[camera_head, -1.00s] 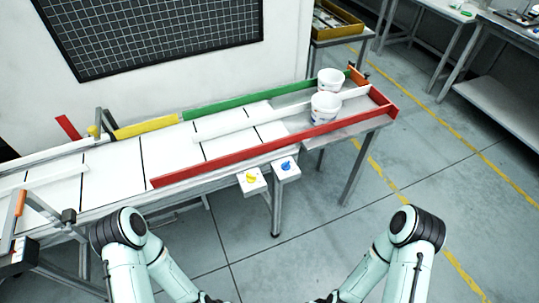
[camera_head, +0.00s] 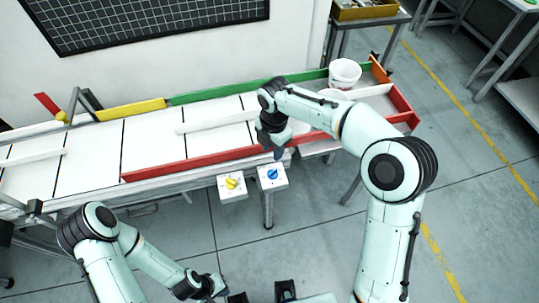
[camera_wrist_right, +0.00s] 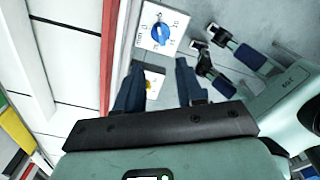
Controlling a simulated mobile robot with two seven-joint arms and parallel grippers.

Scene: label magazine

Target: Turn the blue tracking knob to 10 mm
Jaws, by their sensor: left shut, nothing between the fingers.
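The blue tracking knob (camera_head: 271,174) sits on a white dial plate (camera_head: 284,183) at the table's front edge. It also shows in the right wrist view (camera_wrist_right: 160,33), with printed marks around it too small to read surely. My right gripper (camera_head: 277,152) is just behind the knob in the head view, pointing down. In the wrist view its two fingers (camera_wrist_right: 159,64) are apart and empty, with the knob ahead of their tips, not between them. My left gripper (camera_head: 212,286) is low in the head view, shut and empty, away from the knobs.
A yellow knob (camera_head: 232,184) on its own white plate stands just left of the blue one. A red rail (camera_head: 190,163) runs along the table behind them. A white tub (camera_head: 344,73) stands at the far right end.

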